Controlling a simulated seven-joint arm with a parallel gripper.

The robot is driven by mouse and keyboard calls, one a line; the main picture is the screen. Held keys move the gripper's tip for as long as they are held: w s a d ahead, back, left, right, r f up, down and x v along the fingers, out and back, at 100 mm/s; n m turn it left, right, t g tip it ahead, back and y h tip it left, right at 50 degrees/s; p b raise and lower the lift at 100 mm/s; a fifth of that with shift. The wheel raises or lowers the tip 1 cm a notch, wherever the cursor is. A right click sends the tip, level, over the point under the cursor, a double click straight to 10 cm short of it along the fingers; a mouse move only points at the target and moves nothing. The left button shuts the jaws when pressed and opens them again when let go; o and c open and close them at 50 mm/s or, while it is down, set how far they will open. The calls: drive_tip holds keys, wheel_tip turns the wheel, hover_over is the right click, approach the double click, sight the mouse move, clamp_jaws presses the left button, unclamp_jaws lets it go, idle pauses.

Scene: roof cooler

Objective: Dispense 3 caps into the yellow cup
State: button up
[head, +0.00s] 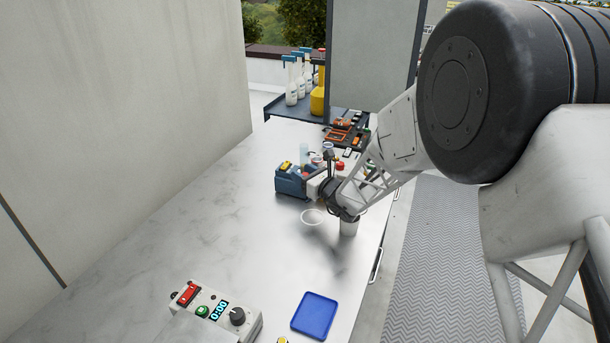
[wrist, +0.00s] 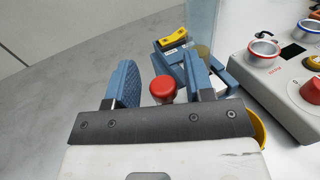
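My gripper (wrist: 161,72) is open, with its two blue fingers spread apart. A red round knob (wrist: 163,88) on a pale stem shows between the fingers in the wrist view, with visible gaps on both sides. A yellow rim (wrist: 259,128), perhaps the yellow cup, shows behind my gripper's right edge and is mostly hidden. A blue device with a yellow top piece (wrist: 174,38) stands just beyond the fingers. In the head view my gripper (head: 318,187) is low over the table beside this blue device (head: 291,181). No loose caps can be made out.
A grey control box (wrist: 285,75) with red-rimmed and blue-rimmed round parts stands on the right. The table's left side is clear.

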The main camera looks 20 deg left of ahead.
drive_tip(key=shift+d, duration=0.15)
drive_tip(key=v, duration=0.7)
drive_tip(key=shift+s+d, duration=0.15)
drive_tip(key=shift+d, duration=0.1)
idle(1.0)
drive_tip(key=s+d+r+n+g+h, duration=0.4)
drive_tip(key=s+d+r+n+g, duration=0.2)
drive_tip(key=s+d+r+n, duration=0.8)
drive_tip(key=s+d+r+n+t+h, duration=0.1)
drive_tip(key=s+d+n+h, duration=0.3)
drive_tip(key=s+d, duration=0.7)
drive_tip(key=s+d+r+n+h, duration=0.1)
drive_tip(key=s+d+n+h, duration=0.3)
drive_tip(key=d, duration=1.6)
drive_tip(key=s+h, duration=0.4)
drive_tip(key=s, duration=0.4)
drive_tip(key=shift+s+t+h, duration=0.25)
drive_tip(key=shift+t+h, duration=0.15)
